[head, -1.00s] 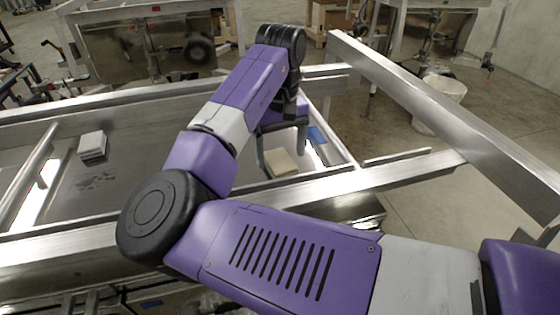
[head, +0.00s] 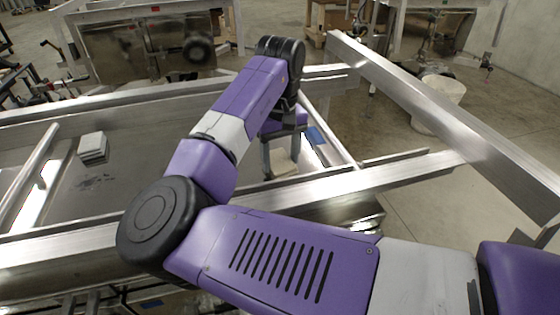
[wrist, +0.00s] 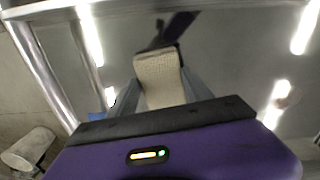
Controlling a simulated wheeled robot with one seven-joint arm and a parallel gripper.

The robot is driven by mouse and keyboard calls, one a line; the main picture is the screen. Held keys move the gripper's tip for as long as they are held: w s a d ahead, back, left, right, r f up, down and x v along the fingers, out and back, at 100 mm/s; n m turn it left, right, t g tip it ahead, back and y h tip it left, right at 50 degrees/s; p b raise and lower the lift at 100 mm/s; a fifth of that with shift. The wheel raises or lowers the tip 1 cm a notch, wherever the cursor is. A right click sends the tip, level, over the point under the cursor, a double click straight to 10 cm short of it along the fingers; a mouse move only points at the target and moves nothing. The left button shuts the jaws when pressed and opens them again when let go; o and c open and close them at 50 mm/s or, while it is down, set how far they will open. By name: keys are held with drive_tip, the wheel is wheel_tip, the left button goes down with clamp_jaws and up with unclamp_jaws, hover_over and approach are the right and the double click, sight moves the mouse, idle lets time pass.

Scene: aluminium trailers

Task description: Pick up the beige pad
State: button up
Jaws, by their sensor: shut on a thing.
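The beige pad (wrist: 160,78) is in the middle of the wrist view, between the two fingers of my gripper (wrist: 162,92). The fingers are shut on its sides. In the head view the pad (head: 282,163) shows by the fingertips of my gripper (head: 281,158), partly covered by them. It is at the right end of the sunken metal surface. I cannot tell whether its underside touches that surface.
A stack of pale pads (head: 92,146) lies on the metal surface at the left. A metal rail (head: 300,193) runs along the near side, and a long beam (head: 440,110) slants across the right. A white bucket (head: 440,98) stands on the floor beyond.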

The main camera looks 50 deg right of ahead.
sight(281, 162)
drive_tip(key=shift+r, duration=0.15)
wheel_tip(281, 162, up, 20)
drive_tip(key=b, duration=0.1)
idle(0.3)
drive_tip(key=o, duration=0.6)
drive_tip(key=c, duration=0.4)
drive_tip(key=shift+f, duration=0.2)
drive_tip(key=shift+c, duration=0.2)
